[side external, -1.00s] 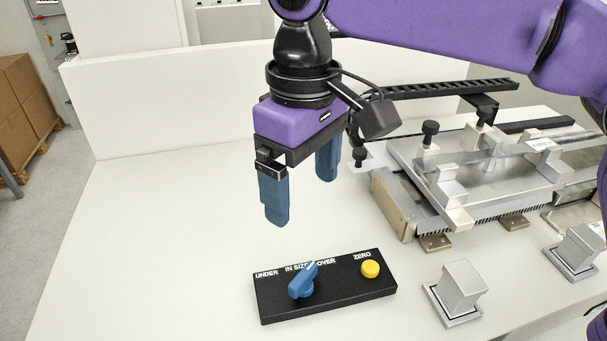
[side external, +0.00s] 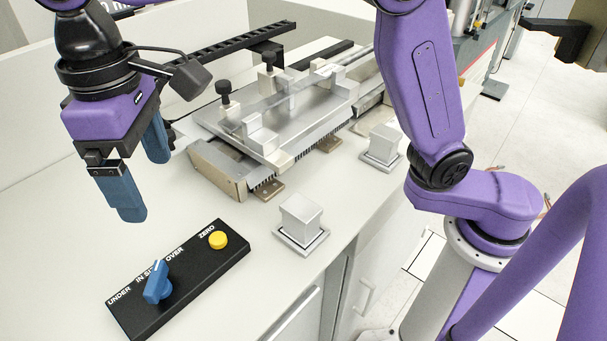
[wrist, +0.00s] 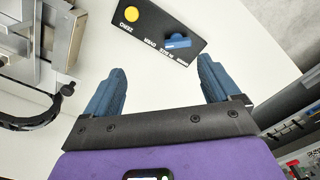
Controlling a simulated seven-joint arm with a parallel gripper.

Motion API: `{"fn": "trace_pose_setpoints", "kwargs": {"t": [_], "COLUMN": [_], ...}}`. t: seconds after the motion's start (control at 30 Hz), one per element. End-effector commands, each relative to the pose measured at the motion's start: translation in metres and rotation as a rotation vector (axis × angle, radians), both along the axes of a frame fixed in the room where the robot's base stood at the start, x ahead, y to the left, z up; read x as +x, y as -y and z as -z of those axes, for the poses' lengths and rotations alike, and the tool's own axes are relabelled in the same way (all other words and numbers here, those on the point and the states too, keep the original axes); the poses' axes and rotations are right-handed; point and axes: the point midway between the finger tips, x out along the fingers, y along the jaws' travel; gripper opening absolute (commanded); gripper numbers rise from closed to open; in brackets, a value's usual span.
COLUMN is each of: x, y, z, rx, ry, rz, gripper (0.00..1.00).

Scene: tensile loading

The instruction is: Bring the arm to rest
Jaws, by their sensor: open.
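My gripper (side external: 144,188) has two blue fingers spread apart with nothing between them. It hangs in the air above the white bench top, behind the black control box (side external: 180,280). The box carries a blue selector knob (side external: 157,283) beside the labels UNDER, IN SIZE and OVER, and a yellow ZERO button (side external: 217,240). In the wrist view my open gripper (wrist: 162,72) shows the same box (wrist: 158,32) beyond the fingers, clear of them. The knob (wrist: 177,42) partly covers the lettering, and I cannot tell its exact setting.
A metal fixture (side external: 275,115) with clamps and black knobs stands right of my gripper. Two square metal blocks, one near (side external: 301,220) and one farther (side external: 383,143), stand along the bench's front edge. Bare bench lies around the control box.

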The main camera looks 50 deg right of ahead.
Motion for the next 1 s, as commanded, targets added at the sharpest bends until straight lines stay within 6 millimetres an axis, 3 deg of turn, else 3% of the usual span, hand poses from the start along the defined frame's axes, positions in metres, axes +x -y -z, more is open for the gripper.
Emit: {"fn": "trace_pose_setpoints", "kwargs": {"t": [0.03,0.27,0.47,0.8,1.0], "x": [-0.002,-0.020,-0.046,-0.110,-0.150], "y": [0.017,0.083,0.147,0.262,0.318], "z": [0.003,0.021,0.042,0.086,0.112], "rx": [-0.001,0.005,0.009,0.015,0.018], "ry": [-0.001,0.004,0.007,0.011,0.014], "rz": [-0.013,-0.088,-0.152,-0.260,-0.317], "gripper": [0.89,0.89,0.89,0.89,0.89]}}
